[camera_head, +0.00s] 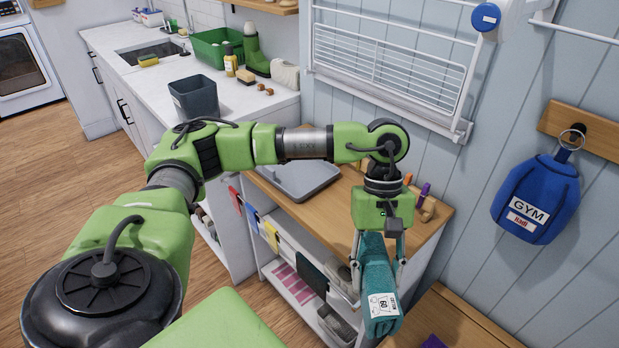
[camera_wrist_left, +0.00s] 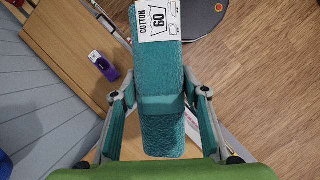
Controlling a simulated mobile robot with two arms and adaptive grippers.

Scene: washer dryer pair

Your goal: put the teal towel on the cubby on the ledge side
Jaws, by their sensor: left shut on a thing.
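The teal towel (camera_head: 379,290) is rolled and carries a white label reading COTTON 60. My left gripper (camera_head: 377,272) points down and is shut around the towel, with a finger on each side. In the left wrist view the towel (camera_wrist_left: 162,90) fills the middle between the fingers of the left gripper (camera_wrist_left: 160,103). The towel hangs in front of the right end of a white cubby unit (camera_head: 262,262) with a wooden top (camera_head: 335,205). Folded items sit in its compartments; the towel and gripper hide part of its right end. My right gripper is not in view.
A grey tray (camera_head: 300,182) lies on the wooden top. A wooden bench (camera_head: 455,315) stands at lower right, with a purple item (camera_wrist_left: 101,65) on it. A blue gym bag (camera_head: 538,205) and a drying rack (camera_head: 395,65) are on the wall. Floor is open at left.

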